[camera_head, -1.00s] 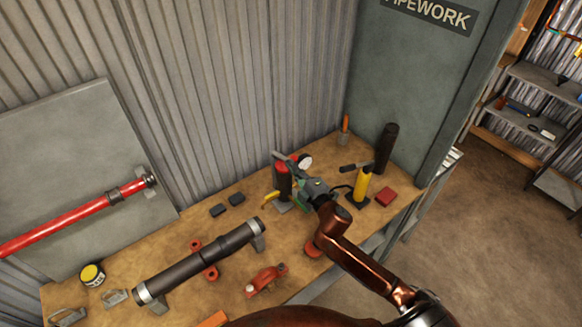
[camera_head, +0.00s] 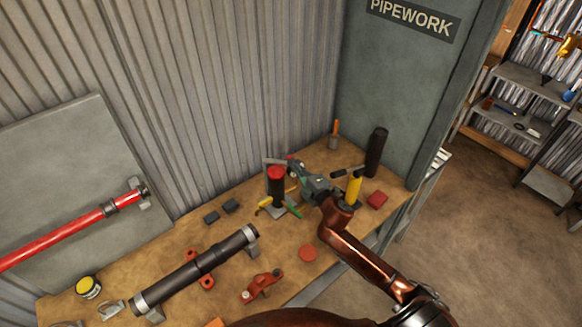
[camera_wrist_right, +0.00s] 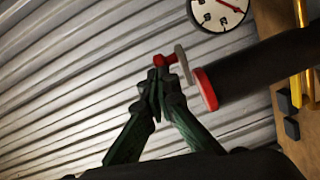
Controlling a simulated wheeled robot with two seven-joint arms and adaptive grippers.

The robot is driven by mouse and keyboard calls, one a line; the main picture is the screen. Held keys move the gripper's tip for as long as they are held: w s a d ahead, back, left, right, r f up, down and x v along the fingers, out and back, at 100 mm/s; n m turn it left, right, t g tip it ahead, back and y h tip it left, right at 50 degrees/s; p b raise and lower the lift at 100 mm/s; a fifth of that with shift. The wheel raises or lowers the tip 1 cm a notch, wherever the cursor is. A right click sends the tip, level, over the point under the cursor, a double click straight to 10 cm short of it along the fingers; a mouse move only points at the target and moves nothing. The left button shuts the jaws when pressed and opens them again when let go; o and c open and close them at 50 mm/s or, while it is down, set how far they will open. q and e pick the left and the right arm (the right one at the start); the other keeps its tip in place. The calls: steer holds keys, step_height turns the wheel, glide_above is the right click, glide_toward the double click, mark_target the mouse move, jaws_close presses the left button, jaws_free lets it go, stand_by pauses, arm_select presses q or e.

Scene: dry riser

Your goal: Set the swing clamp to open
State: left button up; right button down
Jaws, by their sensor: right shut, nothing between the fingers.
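What looks like the swing clamp is a dark upright cylinder with a red top (camera_head: 276,185), with a grey bar (camera_head: 274,161) above it, on a small grey base on the bench. In the right wrist view, the red top (camera_wrist_right: 206,90) sits beside a grey piece (camera_wrist_right: 184,66) that carries a red tip (camera_wrist_right: 167,60). My right gripper (camera_head: 299,168) is beside the clamp's upper right. Its green fingers (camera_wrist_right: 158,82) are shut and empty, right by the red tip; I cannot tell whether they touch. My left gripper is out of view.
A dark pipe (camera_head: 195,269) and red fittings lie front left. A dial gauge (camera_wrist_right: 220,8) shows near the fingers. The corrugated wall (camera_head: 200,100) is behind.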

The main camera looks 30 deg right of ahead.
steer(key=shift+w+d, duration=0.2)
steer(key=shift+d, duration=0.05)
stand_by(0.4)
